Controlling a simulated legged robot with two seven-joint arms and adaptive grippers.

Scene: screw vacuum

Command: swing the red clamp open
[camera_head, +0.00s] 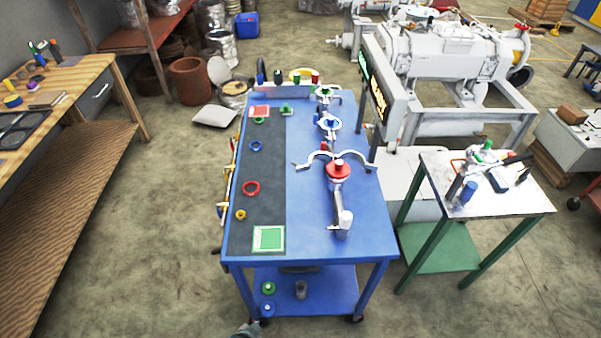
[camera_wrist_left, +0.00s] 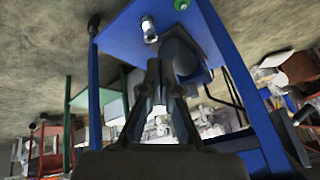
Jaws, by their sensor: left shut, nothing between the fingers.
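The red clamp (camera_head: 338,170) stands on the right half of the blue cart's top in the head view. Its red round knob sits at the middle, and curved silver arms (camera_head: 318,157) spread out to both sides of it. My left gripper (camera_wrist_left: 160,70) is shut with nothing between its fingers in the left wrist view. A small grey part of it shows at the bottom edge of the head view (camera_head: 247,331), low in front of the cart and well away from the clamp. My right gripper is in neither view.
The blue cart (camera_head: 377,230) carries blue and green clamps (camera_head: 324,91) behind the red one, and several rings on a dark mat (camera_head: 262,205). A display (camera_head: 378,98) stands at its right rear. A small table (camera_head: 515,203) is on the right, a wooden bench (camera_head: 100,75) on the left.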

